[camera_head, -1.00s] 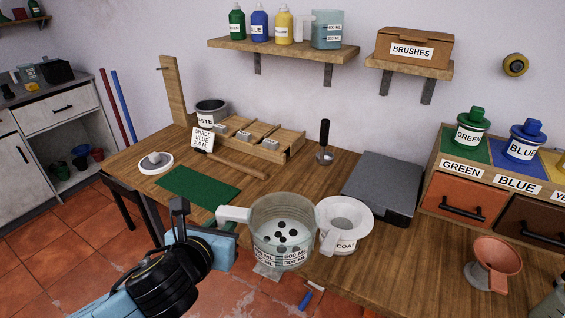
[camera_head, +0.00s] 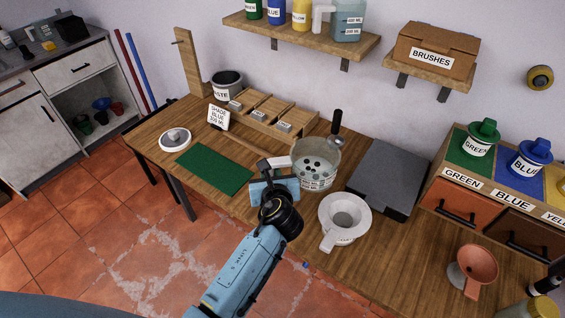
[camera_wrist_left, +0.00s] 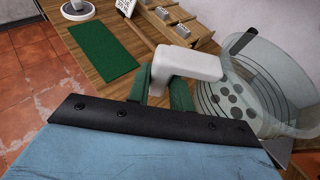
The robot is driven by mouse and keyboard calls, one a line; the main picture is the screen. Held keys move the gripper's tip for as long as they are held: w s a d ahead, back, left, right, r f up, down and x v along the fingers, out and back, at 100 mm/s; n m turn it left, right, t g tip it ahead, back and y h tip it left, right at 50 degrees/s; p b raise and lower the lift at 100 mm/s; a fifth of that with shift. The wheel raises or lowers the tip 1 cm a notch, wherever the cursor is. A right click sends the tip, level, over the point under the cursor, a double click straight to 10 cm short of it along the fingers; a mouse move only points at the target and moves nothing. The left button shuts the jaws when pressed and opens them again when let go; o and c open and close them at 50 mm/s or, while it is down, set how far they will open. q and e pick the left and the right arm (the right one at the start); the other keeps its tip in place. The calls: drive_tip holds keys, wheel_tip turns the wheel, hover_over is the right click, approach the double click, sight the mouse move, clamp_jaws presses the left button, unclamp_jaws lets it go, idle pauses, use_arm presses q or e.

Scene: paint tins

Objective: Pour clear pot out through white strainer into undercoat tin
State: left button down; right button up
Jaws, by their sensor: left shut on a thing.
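The clear pot (camera_head: 316,176) has a white handle (camera_head: 278,162) and printed markings. Several dark lumps show inside it. My left gripper (camera_head: 275,178) is shut on the handle. In the left wrist view, the handle (camera_wrist_left: 188,64) sits between the fingers (camera_wrist_left: 160,88), with the pot (camera_wrist_left: 262,90) on the right. The pot looks about upright, behind and left of the white strainer (camera_head: 357,206); I cannot tell its height above the bench. The strainer sits over the undercoat tin (camera_head: 348,241), which is mostly hidden beneath it. My right gripper is out of view.
A grey flat-topped box (camera_head: 383,180) stands right of the pot, and a dark-handled tool (camera_head: 337,124) behind it. A green mat (camera_head: 214,170) and wooden tray (camera_head: 262,112) lie left. An orange funnel (camera_head: 477,262) is at right. Bench is clear between strainer and funnel.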

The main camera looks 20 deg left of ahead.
use_arm(q)
drive_tip(key=shift+m+t+y, duration=0.4)
drive_tip(key=shift+m+t, duration=0.1)
drive_tip(key=d+f, duration=0.1)
drive_tip(key=d+f+b, duration=0.2)
drive_tip(key=shift+s+f, duration=0.25)
drive_tip(key=shift+s, duration=0.05)
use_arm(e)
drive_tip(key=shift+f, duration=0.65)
